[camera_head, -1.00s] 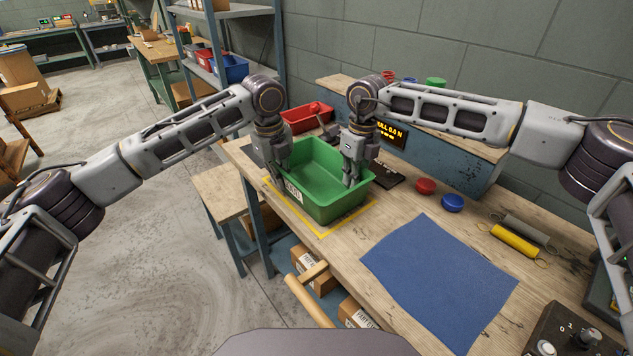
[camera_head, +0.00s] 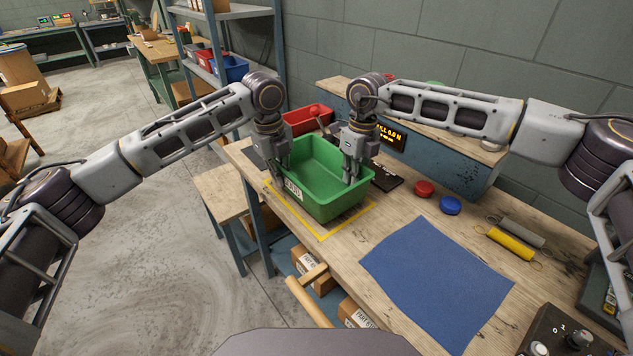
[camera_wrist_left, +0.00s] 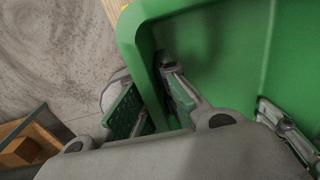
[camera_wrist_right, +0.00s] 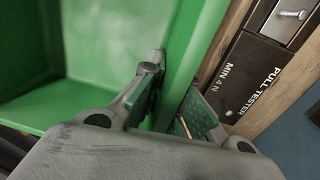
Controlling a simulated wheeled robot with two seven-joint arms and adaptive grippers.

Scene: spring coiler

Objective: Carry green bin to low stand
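The green bin (camera_head: 330,207), with a white label on its front side, is at the bench's left end over a yellow taped outline (camera_head: 348,226). It looks slightly raised, but any gap underneath is hard to see. My left gripper (camera_head: 280,172) is closed across the bin's left wall, one finger inside and one outside; the wall shows in the left wrist view (camera_wrist_left: 138,35). My right gripper (camera_head: 351,174) grips the opposite wall likewise, seen in the right wrist view (camera_wrist_right: 186,60). A low wooden-topped stand (camera_head: 213,190) is left of the bench, lower than its top.
Red (camera_head: 424,188) and blue (camera_head: 450,205) round pieces and a blue mat (camera_head: 437,280) lie to the right. Open floor (camera_head: 160,260) is left of the stand.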

